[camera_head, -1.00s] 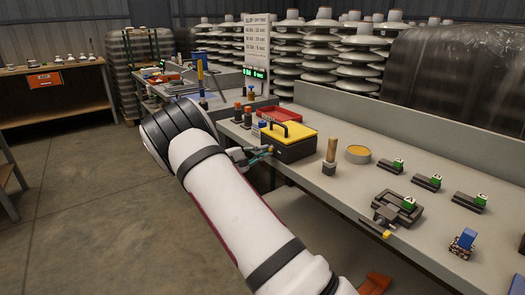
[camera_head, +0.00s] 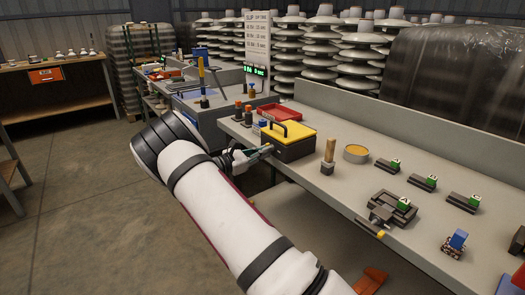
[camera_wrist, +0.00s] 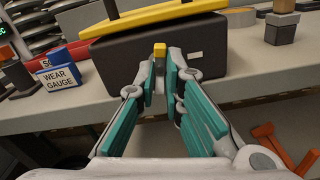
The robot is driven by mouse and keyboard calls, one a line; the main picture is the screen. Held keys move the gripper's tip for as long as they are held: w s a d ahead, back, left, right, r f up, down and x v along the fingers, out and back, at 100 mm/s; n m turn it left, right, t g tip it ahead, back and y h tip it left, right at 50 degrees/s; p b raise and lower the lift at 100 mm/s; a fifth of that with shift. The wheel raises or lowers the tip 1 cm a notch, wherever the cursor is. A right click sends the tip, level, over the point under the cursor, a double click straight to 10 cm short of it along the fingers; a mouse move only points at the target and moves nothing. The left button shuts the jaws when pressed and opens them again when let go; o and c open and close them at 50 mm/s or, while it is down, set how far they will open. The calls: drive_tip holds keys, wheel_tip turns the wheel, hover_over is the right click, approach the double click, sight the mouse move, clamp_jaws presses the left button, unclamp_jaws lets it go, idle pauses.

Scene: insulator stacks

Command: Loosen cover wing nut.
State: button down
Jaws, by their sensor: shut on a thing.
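A dark box (camera_head: 290,150) with a yellow lid (camera_head: 288,134) and a black handle stands at the front edge of the workbench. In the wrist view the box (camera_wrist: 120,60) is straight ahead, with its yellow lid (camera_wrist: 150,18) at the top. A small yellow piece, which looks like the cover wing nut (camera_wrist: 159,49), shows at the box's front face. My gripper (camera_wrist: 161,80) has its fingertips close together at this piece and is shut on it. The head view shows my gripper (camera_head: 262,152) at the box's left side. The fingertips hide part of the nut.
A wear gauge block (camera_wrist: 60,78) stands left of the box. A red tray (camera_head: 278,113) lies behind it. A wooden-handled tool (camera_head: 328,154) and a round tin (camera_head: 355,153) stand to the right. A vise-like fixture (camera_head: 388,208) sits at the bench's front edge.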

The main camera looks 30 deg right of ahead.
drive_tip(key=shift+n, duration=1.5)
drive_tip(key=c, duration=1.7)
unclamp_jaws()
drive_tip(key=shift+a, duration=0.1)
drive_tip(key=a, duration=1.2)
drive_tip(key=shift+s, duration=0.2)
drive_tip(key=shift+d, duration=0.1)
